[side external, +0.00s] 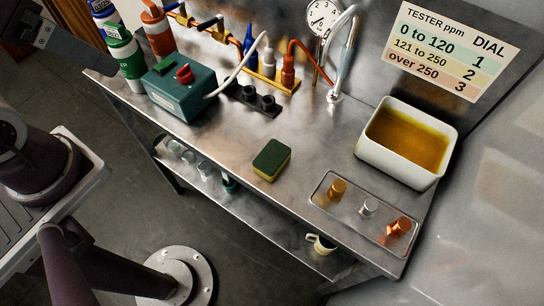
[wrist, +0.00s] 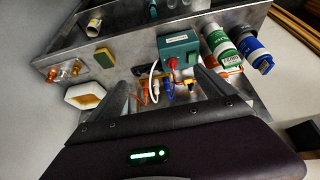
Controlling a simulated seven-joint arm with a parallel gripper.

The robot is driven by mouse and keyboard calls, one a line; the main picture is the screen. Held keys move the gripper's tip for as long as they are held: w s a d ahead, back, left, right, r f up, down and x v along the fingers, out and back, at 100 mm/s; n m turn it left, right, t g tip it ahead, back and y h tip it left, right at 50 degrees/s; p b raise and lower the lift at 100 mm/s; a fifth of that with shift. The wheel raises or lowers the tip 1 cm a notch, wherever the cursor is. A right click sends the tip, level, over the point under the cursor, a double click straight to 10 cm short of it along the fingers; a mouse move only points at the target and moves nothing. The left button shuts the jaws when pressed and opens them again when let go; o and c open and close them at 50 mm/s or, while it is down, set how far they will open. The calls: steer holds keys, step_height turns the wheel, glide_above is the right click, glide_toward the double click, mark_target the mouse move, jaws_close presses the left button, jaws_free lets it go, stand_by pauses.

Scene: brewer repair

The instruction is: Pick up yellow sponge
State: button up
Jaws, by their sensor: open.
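The yellow sponge (side external: 271,160) has a dark green top layer and a yellow body. It lies flat near the front edge of the metal bench, left of the small tray. In the wrist view the sponge (wrist: 105,58) shows small at the upper left, well away from my fingers. My gripper (wrist: 163,88) is open, its two grey fingers wide apart. No sponge is between them. In the side view a dark part of my arm shows at the upper left, far from the sponge.
A small tray (side external: 322,206) with metal fittings and a white basin (side external: 397,168) of amber liquid stand right of the sponge. A teal box (side external: 180,95) with a red knob, bottles and hoses stand left and behind. The bench around the sponge is clear.

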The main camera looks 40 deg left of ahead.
steer(key=m+g, duration=0.6)
steer(key=m, duration=1.2)
glide_above(272, 156)
steer(key=f, duration=1.9)
steer(key=shift+w+d+f, duration=0.1)
steer(key=shift+w+f, duration=0.1)
steer(key=shift+f, duration=0.05)
steer(key=f, duration=0.7)
steer(key=shift+s+f, duration=0.1)
steer(key=shift+s, duration=0.1)
steer(key=c, duration=1.6)
steer(key=shift+o, duration=0.2)
step_height(272, 156, up, 10)
steer(key=shift+r, duration=0.1)
